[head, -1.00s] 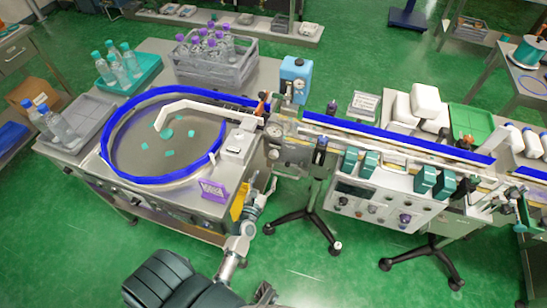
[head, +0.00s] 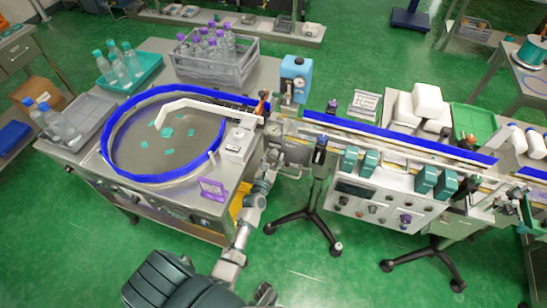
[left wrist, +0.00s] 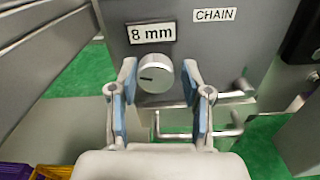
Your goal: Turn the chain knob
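The chain knob (left wrist: 155,76) is a round silver dial with a dark pointer mark, on a grey panel (left wrist: 235,55) in the left wrist view. An "8 mm" plate (left wrist: 151,32) sits above it and a "CHAIN" label (left wrist: 214,15) to the upper right. My left gripper (left wrist: 159,72) is open, with one blue-padded finger on each side of the knob. I cannot tell whether the fingers touch it. In the head view, my left gripper (head: 273,158) is at the machine's front between turntable and conveyor, and the knob cannot be made out. My right gripper is not in view.
A metal bar handle (left wrist: 238,122) is just below and right of the knob. The turntable (head: 165,135) with a blue rim stands left, and the conveyor's control panel (head: 375,200) stands right. A black-footed stand (head: 310,220) is on the green floor nearby.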

